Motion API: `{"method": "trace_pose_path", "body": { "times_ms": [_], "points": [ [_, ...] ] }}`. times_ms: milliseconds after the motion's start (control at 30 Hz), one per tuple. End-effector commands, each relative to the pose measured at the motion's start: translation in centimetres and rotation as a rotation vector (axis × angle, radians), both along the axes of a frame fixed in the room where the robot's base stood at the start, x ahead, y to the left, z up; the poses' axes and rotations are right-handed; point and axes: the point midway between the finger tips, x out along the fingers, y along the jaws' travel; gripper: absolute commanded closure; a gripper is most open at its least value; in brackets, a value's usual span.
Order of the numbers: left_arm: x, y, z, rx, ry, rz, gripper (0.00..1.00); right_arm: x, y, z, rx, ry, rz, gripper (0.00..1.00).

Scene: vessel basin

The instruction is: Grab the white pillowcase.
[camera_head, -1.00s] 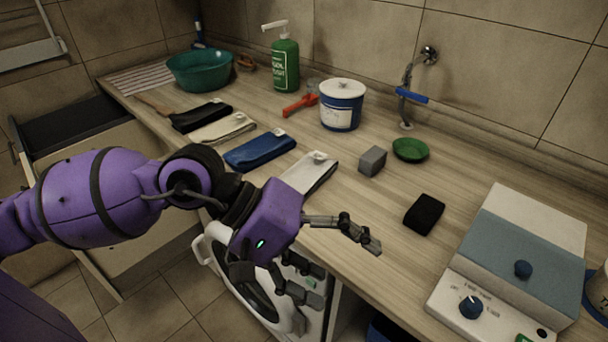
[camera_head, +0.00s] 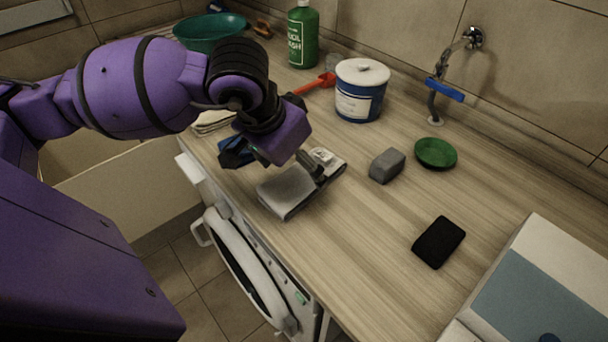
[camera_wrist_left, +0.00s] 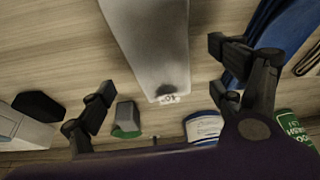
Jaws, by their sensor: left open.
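The white pillowcase (camera_head: 286,191) lies folded flat on the wooden counter near its front edge, with a small pale tag at its far end. In the left wrist view it is the long pale strip (camera_wrist_left: 150,40) at top centre. My left gripper (camera_head: 274,163) is open above it, with one finger over the pillowcase and the other over the blue cloth (camera_head: 232,146). My right gripper is out of view.
A grey block (camera_head: 387,166), a green dish (camera_head: 435,153) and a black pad (camera_head: 438,242) lie to the right. A white-lidded tub (camera_head: 360,92) and a green bottle (camera_head: 303,38) stand behind. A cream cloth (camera_head: 210,122) is partly hidden by my arm. A tap (camera_head: 450,80) is at the wall.

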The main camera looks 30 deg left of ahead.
Motion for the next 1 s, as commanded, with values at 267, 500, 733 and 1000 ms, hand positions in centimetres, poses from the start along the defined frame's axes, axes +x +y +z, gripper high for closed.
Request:
{"method": "trace_pose_path", "body": {
  "times_ms": [267,500,733,1000],
  "points": [
    [1.2,-0.2,-3.3,-0.003,0.0,0.0,0.14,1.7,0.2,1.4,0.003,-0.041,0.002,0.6],
    [1.2,-0.2,-3.5,-0.001,0.0,0.0,0.14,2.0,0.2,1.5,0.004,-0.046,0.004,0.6],
    [1.2,-0.2,-3.5,-0.001,0.0,0.0,0.43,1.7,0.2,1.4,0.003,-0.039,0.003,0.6],
    [1.3,-0.2,-3.5,-0.002,-0.001,-0.001,0.7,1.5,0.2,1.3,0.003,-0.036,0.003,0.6]
  ]
}}
